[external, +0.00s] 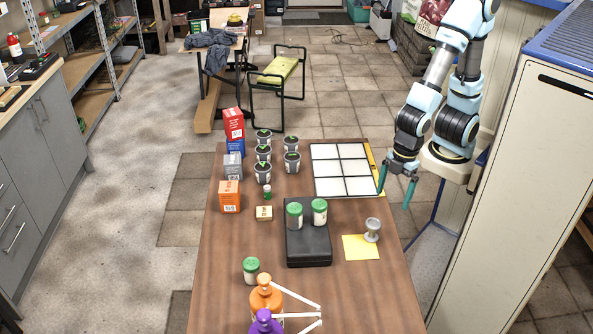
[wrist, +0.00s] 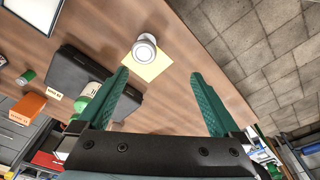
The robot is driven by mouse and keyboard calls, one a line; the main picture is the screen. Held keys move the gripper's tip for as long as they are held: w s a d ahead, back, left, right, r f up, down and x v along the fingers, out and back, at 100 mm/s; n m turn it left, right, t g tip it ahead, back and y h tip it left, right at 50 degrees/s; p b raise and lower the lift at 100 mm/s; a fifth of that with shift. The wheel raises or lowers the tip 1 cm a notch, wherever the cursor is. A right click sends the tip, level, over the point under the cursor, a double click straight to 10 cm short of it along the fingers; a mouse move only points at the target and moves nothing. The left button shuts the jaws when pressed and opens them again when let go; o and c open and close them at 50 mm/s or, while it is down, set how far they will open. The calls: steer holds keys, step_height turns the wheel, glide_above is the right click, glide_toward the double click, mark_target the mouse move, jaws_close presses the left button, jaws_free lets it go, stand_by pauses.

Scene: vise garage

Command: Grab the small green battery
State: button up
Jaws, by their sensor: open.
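The small green battery (external: 267,192), a little green and white cylinder, stands on the wooden table just in front of the grey cups. In the wrist view a small green cylinder (wrist: 27,77), which looks like the same battery, is at the far left beyond the black case. My gripper (external: 396,190) is open and empty at the table's right edge, well to the right of the battery.
A small cream box (external: 264,213) and an orange box (external: 229,197) stand near the battery.

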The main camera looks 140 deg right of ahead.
steer(key=shift+c, duration=0.3)
steer(key=c, duration=0.5)
steer(key=shift+o, duration=0.2)
